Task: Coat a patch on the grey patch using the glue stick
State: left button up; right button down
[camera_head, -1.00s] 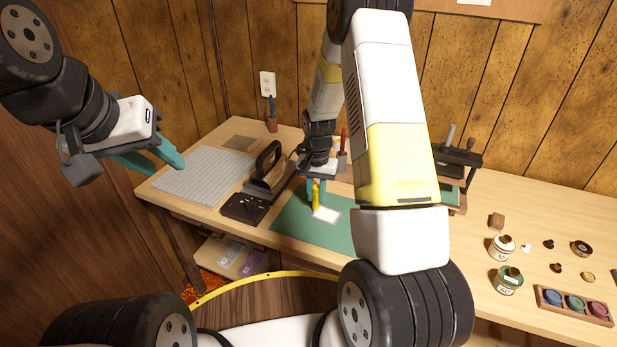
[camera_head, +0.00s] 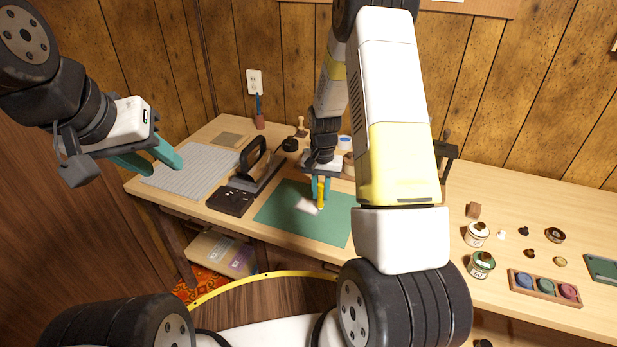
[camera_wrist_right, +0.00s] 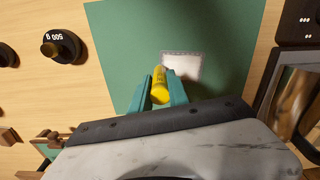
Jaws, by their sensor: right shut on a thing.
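The patch (camera_head: 306,206) is a small pale, near-white piece with a greyish edge, lying flat on the green mat (camera_head: 283,220); it also shows in the right wrist view (camera_wrist_right: 186,66). My right gripper (camera_head: 321,190) is shut on the yellow glue stick (camera_head: 321,196) and holds it upright over the patch's right side. In the right wrist view the glue stick (camera_wrist_right: 159,87) sits between the teal fingers at the patch's edge; I cannot tell whether its tip touches. My left gripper (camera_head: 152,162) is open and empty, above the left end of the table.
A flat iron (camera_head: 256,165), a black stand (camera_head: 230,201) and a grey ridged mat (camera_head: 190,171) are left of the green mat. Labelled jars (camera_head: 478,235) and a tray of coloured pots (camera_head: 545,288) are at the right. The right forearm hides part of the table.

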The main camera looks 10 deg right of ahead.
jog(key=shift+w+a+r, duration=0.15)
jog(key=shift+r, duration=3.55)
